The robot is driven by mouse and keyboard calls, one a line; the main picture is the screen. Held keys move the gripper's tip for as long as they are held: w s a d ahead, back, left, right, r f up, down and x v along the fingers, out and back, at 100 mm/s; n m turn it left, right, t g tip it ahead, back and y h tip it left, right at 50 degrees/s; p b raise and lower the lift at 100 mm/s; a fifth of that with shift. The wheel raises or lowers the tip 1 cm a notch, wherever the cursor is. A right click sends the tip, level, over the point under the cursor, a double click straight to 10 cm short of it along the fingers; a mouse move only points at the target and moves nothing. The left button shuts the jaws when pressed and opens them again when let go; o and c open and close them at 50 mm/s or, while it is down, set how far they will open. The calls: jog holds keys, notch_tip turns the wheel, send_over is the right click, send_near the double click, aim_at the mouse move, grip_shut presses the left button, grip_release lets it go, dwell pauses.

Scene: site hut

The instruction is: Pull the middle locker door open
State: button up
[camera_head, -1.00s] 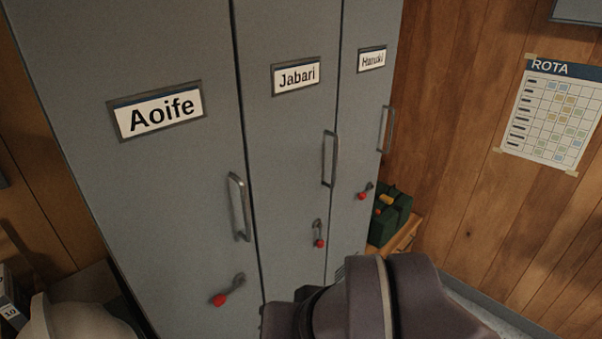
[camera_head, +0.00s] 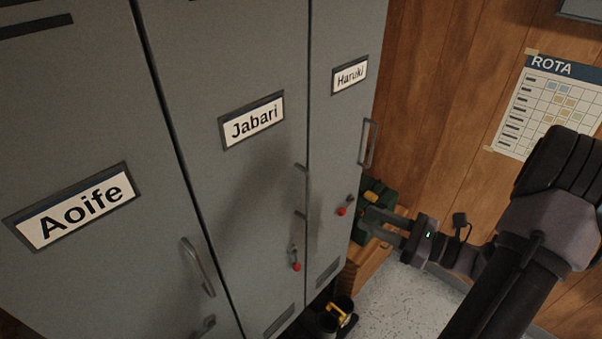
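The middle locker door (camera_head: 235,190), labelled Jabari, is grey and looks shut, flush with its neighbours. Its handle (camera_head: 301,190) stands upright near the door's right edge, and mostly its two end mounts show. A small latch with a red knob (camera_head: 296,267) sits below the handle. My gripper (camera_head: 364,219) is to the right of this handle, apart from it, in front of the Haruki side and the green box. Its two fingers point left and are spread, with nothing between them.
The Aoife door (camera_head: 80,130) is left and the Haruki door (camera_head: 345,120) right, each with a handle. A green box (camera_head: 374,192) stands on a wooden surface behind my gripper. Dark boots or buckets with a yellow item (camera_head: 342,315) are on the floor. A rota (camera_head: 550,105) hangs on the wall.

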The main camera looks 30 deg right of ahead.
send_over(307, 216)
jog(key=shift+w+d+b, duration=0.15)
jog(key=shift+w+b, duration=0.15)
jog(key=shift+b, duration=0.15)
grip_shut()
dwell(1.1)
